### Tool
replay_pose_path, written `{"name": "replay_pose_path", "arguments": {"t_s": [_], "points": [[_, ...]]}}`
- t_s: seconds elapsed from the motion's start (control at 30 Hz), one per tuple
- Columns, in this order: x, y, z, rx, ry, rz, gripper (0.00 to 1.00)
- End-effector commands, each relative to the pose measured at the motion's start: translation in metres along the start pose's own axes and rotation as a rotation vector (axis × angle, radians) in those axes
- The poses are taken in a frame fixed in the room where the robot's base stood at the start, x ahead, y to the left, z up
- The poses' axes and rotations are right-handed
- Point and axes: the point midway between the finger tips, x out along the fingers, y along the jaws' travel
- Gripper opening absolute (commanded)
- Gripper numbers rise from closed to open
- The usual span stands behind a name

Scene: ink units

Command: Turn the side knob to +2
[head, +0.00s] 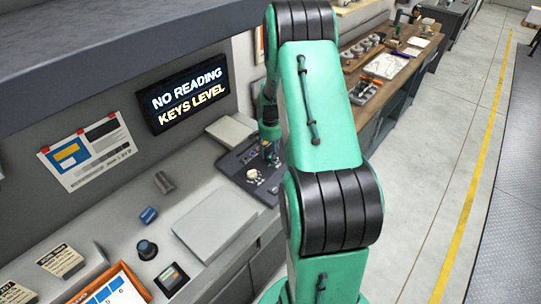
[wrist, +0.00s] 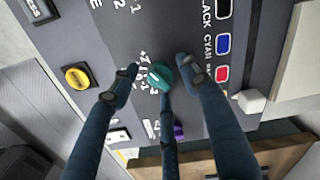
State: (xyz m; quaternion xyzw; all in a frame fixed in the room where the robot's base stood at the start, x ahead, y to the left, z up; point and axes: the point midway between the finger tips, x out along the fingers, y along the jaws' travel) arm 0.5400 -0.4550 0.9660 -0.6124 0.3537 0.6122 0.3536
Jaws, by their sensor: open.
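A round teal knob (wrist: 160,78) with a pale mark on its face sits on the dark ink-unit panel (wrist: 165,35) in the wrist view. White scale figures are printed on its left, partly hidden by a finger. I cannot read which figure its mark points to. My gripper (wrist: 158,71) is open, with blue-grey fingers on the left, right and near sides of the knob; whether they touch it I cannot tell. In the head view the panel (head: 229,165) lies at the counter's right end, with my gripper (head: 268,150) low over it, largely hidden by my green arm.
A yellow button (wrist: 77,77) is left of the knob; a white block-like control (wrist: 249,101) sticks out at the panel's right edge. A purple part (wrist: 178,131) is close to the near finger. A wall display (head: 188,93) reads NO READING, KEYS LEVEL. A grey flat box (head: 212,222) lies beside the panel.

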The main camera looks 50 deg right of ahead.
Motion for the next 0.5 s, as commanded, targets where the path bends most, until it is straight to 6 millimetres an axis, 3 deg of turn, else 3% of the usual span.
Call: {"name": "replay_pose_path", "arguments": {"t_s": [0.2, 0.4, 0.5], "points": [[-0.0001, 0.0, 0.0, 0.0, 0.0, 0.0, 0.44], [-0.0002, 0.0, 0.0001, 0.0, 0.0, 0.0, 0.04], [-0.0002, 0.0, 0.0001, 0.0, 0.0, 0.0, 0.01]]}}
